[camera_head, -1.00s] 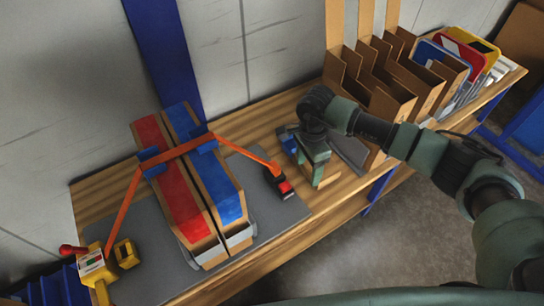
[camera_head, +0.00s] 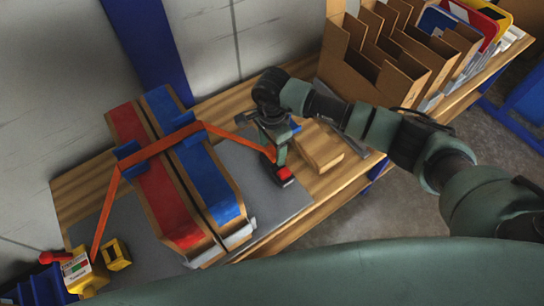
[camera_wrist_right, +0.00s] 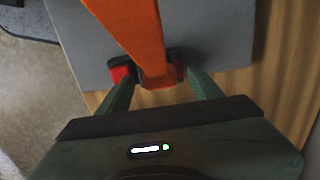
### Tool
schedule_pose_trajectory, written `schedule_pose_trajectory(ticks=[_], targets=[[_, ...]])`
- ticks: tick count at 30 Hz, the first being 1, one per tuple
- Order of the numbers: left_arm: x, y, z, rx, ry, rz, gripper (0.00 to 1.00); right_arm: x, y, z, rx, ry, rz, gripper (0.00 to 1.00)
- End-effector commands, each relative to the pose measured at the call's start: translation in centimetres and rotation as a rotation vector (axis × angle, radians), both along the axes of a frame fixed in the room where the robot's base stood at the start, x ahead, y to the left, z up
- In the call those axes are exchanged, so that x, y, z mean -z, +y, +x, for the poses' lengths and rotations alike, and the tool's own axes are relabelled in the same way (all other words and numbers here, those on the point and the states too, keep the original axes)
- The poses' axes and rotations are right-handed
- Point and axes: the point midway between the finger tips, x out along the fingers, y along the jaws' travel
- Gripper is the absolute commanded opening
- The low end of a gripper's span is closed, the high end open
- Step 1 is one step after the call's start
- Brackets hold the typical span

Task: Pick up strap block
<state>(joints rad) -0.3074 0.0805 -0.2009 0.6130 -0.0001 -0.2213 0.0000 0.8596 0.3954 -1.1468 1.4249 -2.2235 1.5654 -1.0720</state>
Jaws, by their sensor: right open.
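The strap block (camera_head: 284,177), a small dark block with a red part, sits at the right end of the orange strap (camera_head: 242,143), near the grey mat's right edge. In the right wrist view its red part (camera_wrist_right: 121,72) and dark part show between the fingertips, with the strap running up from it. My right gripper (camera_head: 280,156) is at the block, fingers pointing down. In the wrist view the right gripper (camera_wrist_right: 163,82) is open, its fingers on either side of the block; contact is unclear. My left gripper is out of view.
The strap crosses a red board (camera_head: 165,195) and a blue board (camera_head: 205,175) on the grey mat (camera_head: 275,206). A yellow device (camera_head: 86,277) is at the strap's left end. A wooden block (camera_head: 320,148) and cardboard dividers (camera_head: 375,75) stand to the right.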

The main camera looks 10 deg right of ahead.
Motion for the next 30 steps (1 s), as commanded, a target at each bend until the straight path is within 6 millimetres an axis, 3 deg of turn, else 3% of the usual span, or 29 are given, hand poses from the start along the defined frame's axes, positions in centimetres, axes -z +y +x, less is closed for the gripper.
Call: schedule_pose_trajectory(ticks=[4,8,15,23,26,30], targets=[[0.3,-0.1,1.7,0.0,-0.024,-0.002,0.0,0.7,0.0,0.1,0.0,-0.002,0.001,0.65],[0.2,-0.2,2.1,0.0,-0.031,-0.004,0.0,0.6,0.0,0.1,0.0,-0.002,0.0,0.65],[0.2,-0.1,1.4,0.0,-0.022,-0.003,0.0,0.6,0.0,0.1,0.001,-0.001,-0.001,0.0],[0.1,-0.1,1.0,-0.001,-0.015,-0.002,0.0,0.4,-0.1,0.1,0.001,-0.002,0.0,0.0],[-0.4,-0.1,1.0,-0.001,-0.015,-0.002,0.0,-0.6,-0.2,0.3,0.003,-0.002,0.0,0.0],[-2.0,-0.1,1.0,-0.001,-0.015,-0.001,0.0,-3.6,-0.6,0.9,0.009,-0.005,-0.001,0.0]])
